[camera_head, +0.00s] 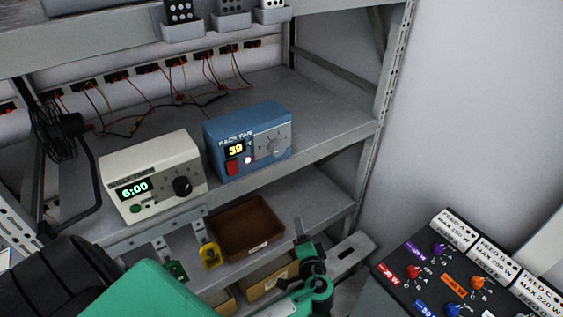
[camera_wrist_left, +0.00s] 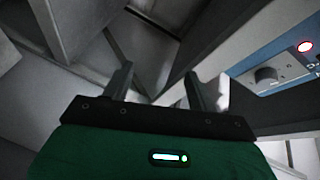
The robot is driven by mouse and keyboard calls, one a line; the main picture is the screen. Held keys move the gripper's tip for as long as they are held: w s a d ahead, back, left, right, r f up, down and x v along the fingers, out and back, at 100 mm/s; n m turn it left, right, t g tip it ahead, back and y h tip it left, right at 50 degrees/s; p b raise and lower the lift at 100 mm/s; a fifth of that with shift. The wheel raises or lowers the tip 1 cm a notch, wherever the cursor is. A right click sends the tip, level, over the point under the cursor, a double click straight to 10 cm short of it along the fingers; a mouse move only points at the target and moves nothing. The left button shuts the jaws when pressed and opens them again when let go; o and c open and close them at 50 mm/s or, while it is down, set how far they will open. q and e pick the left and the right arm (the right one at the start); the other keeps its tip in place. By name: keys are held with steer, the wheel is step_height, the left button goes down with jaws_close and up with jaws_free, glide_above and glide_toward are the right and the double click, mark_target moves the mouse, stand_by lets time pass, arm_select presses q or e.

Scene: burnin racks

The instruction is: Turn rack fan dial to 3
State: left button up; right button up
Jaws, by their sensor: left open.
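My left gripper (camera_head: 322,246) is open and empty, below and to the right of the box, apart from the dial. In the left wrist view the open fingers (camera_wrist_left: 160,88) show, with the box's dial (camera_wrist_left: 267,77) off to their right. My right gripper is not in view.
A cream timer box (camera_head: 150,165) reading 6:00 stands left of the fan box. Below are a brown bin (camera_head: 246,229) and hanging tags. A black panel (camera_head: 420,290) with coloured knobs is at the lower right. The shelf's front edge (camera_head: 330,148) and a rack post (camera_head: 385,110) stand near.

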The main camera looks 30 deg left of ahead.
mark_target(279, 152)
arm_select(q)
steer(key=s+r+n+y+p, duration=0.25)
steer(key=r+n+y, duration=0.25)
steer(key=r, duration=1.3)
steer(key=p+x, duration=0.2)
steer(key=x, duration=0.2)
steer(key=p+x, duration=0.2)
steer(key=x, duration=0.2)
steer(key=p+x, duration=0.1)
steer(key=x, duration=0.3)
steer(key=shift+s+a+r+p, duration=0.2)
steer(key=shift+a+p, duration=0.2)
steer(key=shift+a, duration=0.1)
steer(key=shift+w+a, duration=0.35)
steer(key=shift+a, duration=0.15)
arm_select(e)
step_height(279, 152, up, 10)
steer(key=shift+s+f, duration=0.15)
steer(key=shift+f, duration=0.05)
arm_select(q)
steer(key=shift+c, duration=0.5)
steer(key=c, duration=0.9)
